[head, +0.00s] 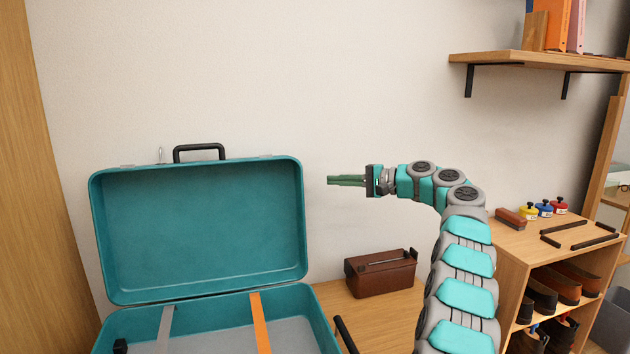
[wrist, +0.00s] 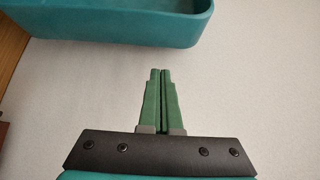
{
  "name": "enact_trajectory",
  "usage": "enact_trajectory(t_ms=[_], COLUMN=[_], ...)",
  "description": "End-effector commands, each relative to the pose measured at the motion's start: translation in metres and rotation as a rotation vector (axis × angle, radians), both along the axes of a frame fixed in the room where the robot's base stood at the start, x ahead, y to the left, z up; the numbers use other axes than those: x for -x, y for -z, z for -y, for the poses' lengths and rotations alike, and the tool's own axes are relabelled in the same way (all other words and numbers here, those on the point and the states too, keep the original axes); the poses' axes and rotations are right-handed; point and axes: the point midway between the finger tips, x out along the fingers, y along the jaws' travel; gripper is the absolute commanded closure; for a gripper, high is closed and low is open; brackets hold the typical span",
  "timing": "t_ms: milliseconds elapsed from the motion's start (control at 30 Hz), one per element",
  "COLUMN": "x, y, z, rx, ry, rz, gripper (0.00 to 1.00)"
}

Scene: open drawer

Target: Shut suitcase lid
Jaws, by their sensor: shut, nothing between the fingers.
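A teal suitcase stands open at the left in the head view. Its lid (head: 205,230) is raised upright near the wall, with a black handle (head: 200,150) on its top edge. The suitcase base (head: 290,315) is open below it, with a grey strap and an orange strap inside; its lower part is cut off by the frame. My gripper (head: 330,181) is shut and empty, pointing left, just right of the lid's right edge and apparently apart from it. In the wrist view my green fingers (wrist: 160,72) are together, and a teal lid edge (wrist: 120,25) shows beyond them.
A brown box (head: 381,274) stands on the wooden surface right of the suitcase. A shoe cabinet (head: 550,245) with small bottles on top is at the right. A wall shelf (head: 530,60) is at upper right. The wall behind my gripper is bare.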

Motion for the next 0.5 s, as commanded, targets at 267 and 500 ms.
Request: enact_trajectory(t_ms=[267, 500], x=[-0.015, -0.028], y=[0.005, 0.008], z=[-0.038, -0.072], rx=[0.002, 0.003], ry=[-0.001, -0.003], rz=[-0.002, -0.002], gripper=[1.0, 1.0])
